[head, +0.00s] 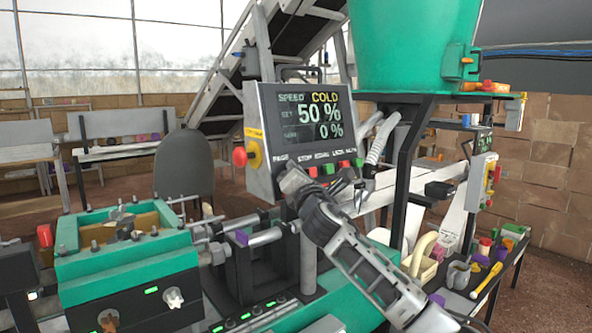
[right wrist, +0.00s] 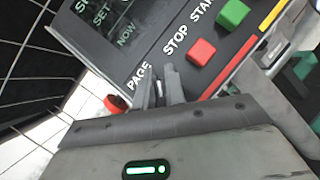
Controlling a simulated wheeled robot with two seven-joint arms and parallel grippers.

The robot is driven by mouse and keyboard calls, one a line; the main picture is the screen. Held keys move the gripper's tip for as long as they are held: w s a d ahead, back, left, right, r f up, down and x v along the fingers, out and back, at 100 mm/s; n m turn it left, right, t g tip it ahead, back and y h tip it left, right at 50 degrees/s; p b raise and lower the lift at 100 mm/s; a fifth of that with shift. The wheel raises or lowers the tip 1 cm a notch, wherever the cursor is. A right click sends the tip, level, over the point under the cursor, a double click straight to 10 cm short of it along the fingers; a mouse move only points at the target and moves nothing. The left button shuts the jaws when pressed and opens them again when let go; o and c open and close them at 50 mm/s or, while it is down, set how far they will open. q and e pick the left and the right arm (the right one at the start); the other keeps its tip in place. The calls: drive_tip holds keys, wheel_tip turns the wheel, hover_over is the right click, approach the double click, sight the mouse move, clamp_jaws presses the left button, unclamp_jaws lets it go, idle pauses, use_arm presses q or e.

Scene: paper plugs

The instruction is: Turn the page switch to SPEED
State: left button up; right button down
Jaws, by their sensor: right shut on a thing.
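The control panel (head: 305,125) is a grey box with a dark screen. Its top line reads SPEED in pale letters and COLD in yellow, with 50 % and 0 % below. The page switch sits under the PAGE label (head: 281,159) at the panel's lower left. My right gripper (head: 291,183) covers it in the head view. In the right wrist view the gripper's fingers (right wrist: 163,85) are closed together just below the PAGE label (right wrist: 138,75), holding the switch, which is mostly hidden between them. My left gripper is not in view.
A red STOP button (right wrist: 201,52) and a green START button (right wrist: 233,14) are close beside the fingers. A red knob on a yellow plate (head: 252,156) sticks out of the panel's left side. A green machine (head: 125,265) stands at left, and a green hopper (head: 405,45) behind.

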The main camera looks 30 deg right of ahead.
drive_tip(key=c, duration=1.5)
unclamp_jaws()
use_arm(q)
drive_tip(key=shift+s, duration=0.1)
use_arm(e)
drive_tip(key=shift+o, duration=0.2)
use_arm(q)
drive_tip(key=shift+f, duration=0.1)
use_arm(e)
drive_tip(key=shift+s, duration=0.1)
use_arm(q)
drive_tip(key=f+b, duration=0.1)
drive_tip(key=b, duration=0.2)
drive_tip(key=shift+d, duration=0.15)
use_arm(e)
drive_tip(key=v, duration=1.5)
drive_tip(key=shift+s+f, duration=0.2)
drive_tip(key=shift+s, duration=0.15)
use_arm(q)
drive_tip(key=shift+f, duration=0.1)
use_arm(e)
drive_tip(key=shift+a, duration=0.1)
